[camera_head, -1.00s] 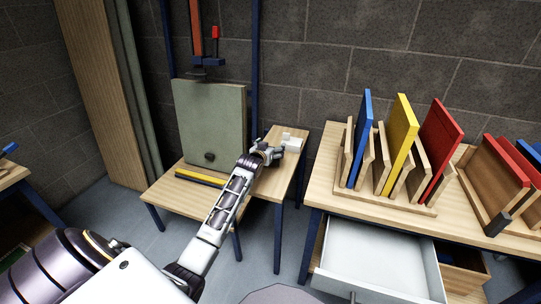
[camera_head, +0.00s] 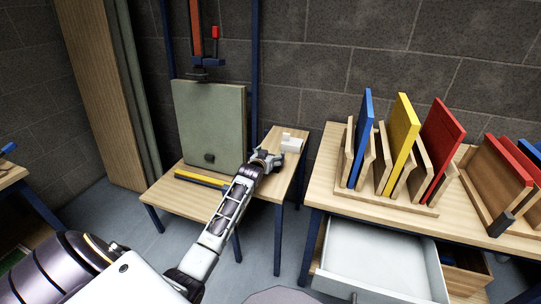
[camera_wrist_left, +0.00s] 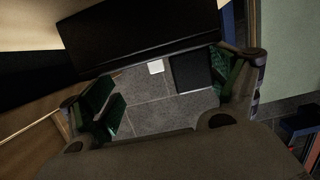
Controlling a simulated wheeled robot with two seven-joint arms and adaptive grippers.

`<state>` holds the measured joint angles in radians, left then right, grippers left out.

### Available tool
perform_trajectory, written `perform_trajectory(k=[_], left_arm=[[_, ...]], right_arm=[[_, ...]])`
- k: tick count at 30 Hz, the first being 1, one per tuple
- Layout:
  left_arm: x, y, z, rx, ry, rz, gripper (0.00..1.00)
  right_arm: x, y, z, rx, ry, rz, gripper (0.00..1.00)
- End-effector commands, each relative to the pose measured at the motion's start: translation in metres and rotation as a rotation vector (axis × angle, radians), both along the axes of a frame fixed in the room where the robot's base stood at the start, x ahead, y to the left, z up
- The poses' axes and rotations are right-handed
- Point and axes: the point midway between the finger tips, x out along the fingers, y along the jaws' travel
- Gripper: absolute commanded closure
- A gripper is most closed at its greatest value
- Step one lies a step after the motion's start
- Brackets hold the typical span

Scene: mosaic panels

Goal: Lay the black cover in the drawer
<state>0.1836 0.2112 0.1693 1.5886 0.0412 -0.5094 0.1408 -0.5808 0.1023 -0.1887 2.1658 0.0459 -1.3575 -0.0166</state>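My left gripper (camera_head: 268,156) is over the right side of the small wooden table in the head view, just left of a white block (camera_head: 291,143). In the left wrist view its fingers (camera_wrist_left: 170,95) are spread wide, with nothing clearly held. A black square (camera_wrist_left: 190,72) lies beyond them, by the right finger. A broad black surface (camera_wrist_left: 135,35) crosses the top of that view. I cannot tell which of these, if either, is the black cover. The white drawer (camera_head: 380,258) stands open and looks empty under the right-hand table. My right gripper is not in view.
A wooden rack (camera_head: 400,200) holds coloured panels above the drawer. A gap separates the two tables.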

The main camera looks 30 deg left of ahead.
Motion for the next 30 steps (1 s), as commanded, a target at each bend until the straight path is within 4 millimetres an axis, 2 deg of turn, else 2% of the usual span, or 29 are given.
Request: perform_trajectory(k=[1,3,18,25,30], left_arm=[[0.000,0.000,0.000,0.000,0.000,0.000,0.06],[0.000,0.000,0.000,0.000,0.000,0.000,0.00],[-0.001,0.000,0.003,0.000,-0.001,0.000,0.00],[-0.012,-0.003,0.006,0.000,0.000,0.000,0.00],[-0.026,-0.006,0.009,0.000,0.001,0.000,0.00]], right_arm=[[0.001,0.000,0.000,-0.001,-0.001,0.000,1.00],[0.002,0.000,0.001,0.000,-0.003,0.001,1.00],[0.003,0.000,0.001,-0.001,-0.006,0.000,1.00],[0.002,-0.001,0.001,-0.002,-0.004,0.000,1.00],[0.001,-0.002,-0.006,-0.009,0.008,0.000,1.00]])
